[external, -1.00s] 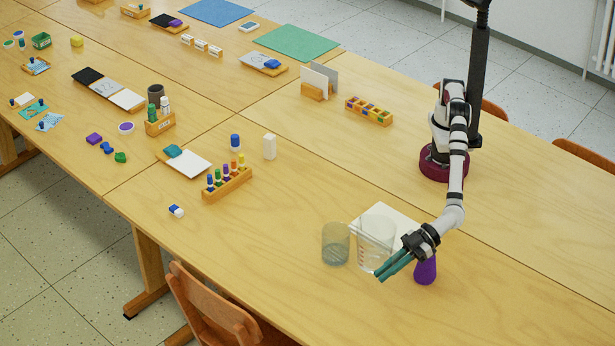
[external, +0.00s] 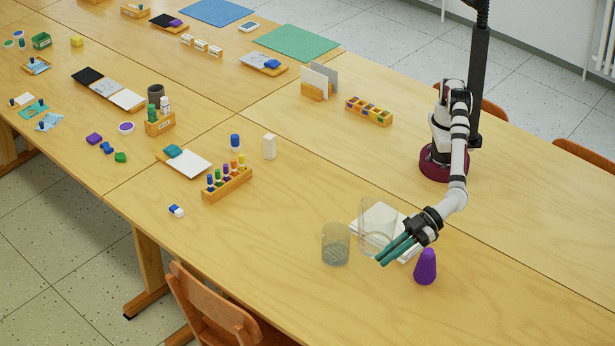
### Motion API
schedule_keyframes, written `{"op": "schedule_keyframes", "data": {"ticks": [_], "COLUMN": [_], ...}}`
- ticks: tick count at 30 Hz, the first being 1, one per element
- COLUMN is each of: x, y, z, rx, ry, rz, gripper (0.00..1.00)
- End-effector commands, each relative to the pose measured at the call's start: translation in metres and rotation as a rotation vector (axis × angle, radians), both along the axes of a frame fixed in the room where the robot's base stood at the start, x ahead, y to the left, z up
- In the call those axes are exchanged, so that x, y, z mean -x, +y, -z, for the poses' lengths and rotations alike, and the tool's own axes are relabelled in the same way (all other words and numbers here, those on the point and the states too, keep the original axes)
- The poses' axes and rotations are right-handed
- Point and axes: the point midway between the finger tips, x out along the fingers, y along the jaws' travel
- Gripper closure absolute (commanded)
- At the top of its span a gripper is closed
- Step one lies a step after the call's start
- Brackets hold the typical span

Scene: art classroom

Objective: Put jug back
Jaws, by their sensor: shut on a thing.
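The exact contact of the fingers on the jug is partly hidden.
A clear grey-tinted glass (external: 335,246) stands close left of the jug. A wooden rack of coloured pegs (external: 227,184) is further left. The table front right is clear.

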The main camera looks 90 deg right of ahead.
Motion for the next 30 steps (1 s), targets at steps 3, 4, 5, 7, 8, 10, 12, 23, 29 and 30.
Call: {"op": "schedule_keyframes", "data": {"ticks": [3,4,5,7,8,10,12,23,29,30], "x": [-0.01,-0.013,-0.015,-0.021,-0.025,-0.034,-0.044,-0.112,-0.152,-0.161], "y": [-0.007,-0.009,-0.011,-0.015,-0.018,-0.026,-0.034,-0.102,-0.155,-0.169], "z": [-0.001,-0.001,-0.001,-0.001,-0.001,-0.001,-0.001,-0.001,-0.001,0.0], "rx": [0.002,0.002,0.002,0.002,0.002,0.003,0.004,0.007,0.007,0.009], "ry": [-0.001,0.0,0.0,0.0,0.0,0.0,0.0,0.0,0.003,0.003], "rz": [0.019,0.023,0.028,0.04,0.047,0.066,0.086,0.235,0.34,0.364], "gripper": [1.0,1.0,1.0,1.0,1.0,1.0,1.0,1.0,1.0,1.0]}}
